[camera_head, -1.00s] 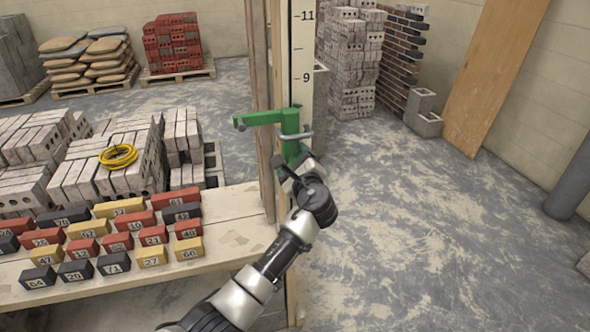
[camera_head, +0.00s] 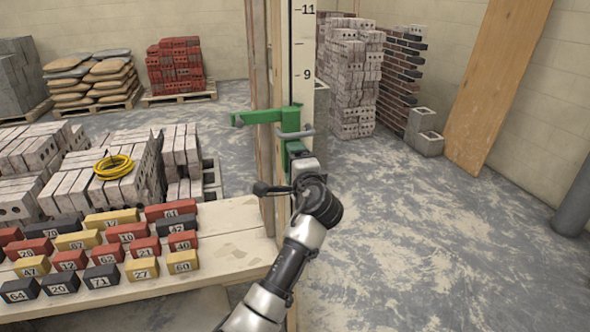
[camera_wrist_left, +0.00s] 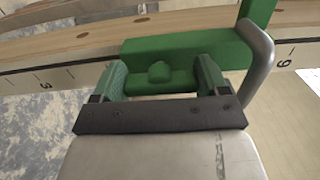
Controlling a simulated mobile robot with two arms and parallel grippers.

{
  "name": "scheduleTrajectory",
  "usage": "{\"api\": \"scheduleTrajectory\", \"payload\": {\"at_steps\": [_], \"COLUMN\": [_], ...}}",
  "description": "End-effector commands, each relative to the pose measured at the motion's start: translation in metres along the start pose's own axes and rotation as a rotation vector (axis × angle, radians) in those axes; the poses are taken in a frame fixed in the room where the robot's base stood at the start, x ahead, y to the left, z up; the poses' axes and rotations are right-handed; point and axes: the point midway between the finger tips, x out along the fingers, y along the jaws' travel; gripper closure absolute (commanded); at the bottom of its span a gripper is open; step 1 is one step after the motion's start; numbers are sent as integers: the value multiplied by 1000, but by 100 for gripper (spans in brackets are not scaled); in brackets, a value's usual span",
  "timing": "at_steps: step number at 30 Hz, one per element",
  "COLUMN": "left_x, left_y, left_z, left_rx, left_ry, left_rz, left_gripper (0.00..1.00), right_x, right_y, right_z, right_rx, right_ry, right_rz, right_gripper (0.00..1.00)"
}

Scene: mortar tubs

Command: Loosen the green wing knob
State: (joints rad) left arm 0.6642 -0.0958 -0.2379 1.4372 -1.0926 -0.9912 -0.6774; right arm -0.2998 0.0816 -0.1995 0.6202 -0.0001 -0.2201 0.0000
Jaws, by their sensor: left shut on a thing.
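The green bracket (camera_head: 270,116) is fixed on a wooden post with a numbered white scale, above the table's right end. Its arm points left and a grey bar loops across its front. In the head view my left gripper (camera_head: 298,170) is at the bracket's lower part, and my wrist hides most of the contact. In the left wrist view the green wing knob (camera_wrist_left: 160,74) lies between the two fingers of my left gripper (camera_wrist_left: 162,80), which are shut on it. My right gripper is not in view.
A wooden table (camera_head: 225,240) at left holds several numbered red, yellow and black blocks. Behind it are block stacks with a yellow hose coil (camera_head: 114,167). A plank (camera_head: 495,85) leans on the right wall. The floor right of the post is open.

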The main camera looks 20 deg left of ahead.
Motion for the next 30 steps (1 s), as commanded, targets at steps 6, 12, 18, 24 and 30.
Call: {"api": "scheduleTrajectory", "payload": {"at_steps": [6, 12, 18, 24, 30], "left_x": [0, 0, 0, 0, 0], "left_y": [1, 0, 0, 0, 0], "left_z": [0, 0, 0, 0, 0], "left_rx": [-40, -47, -47, -46, -44], "left_ry": [1, 1, 1, 1, 0], "left_rz": [2, 2, 2, 1, 1], "left_gripper": [49, 49, 49, 0, 0], "right_x": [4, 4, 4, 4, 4], "right_y": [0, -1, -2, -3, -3], "right_z": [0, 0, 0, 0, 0], "right_rx": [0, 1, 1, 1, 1], "right_ry": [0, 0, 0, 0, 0], "right_rz": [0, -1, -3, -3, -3], "right_gripper": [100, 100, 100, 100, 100]}}
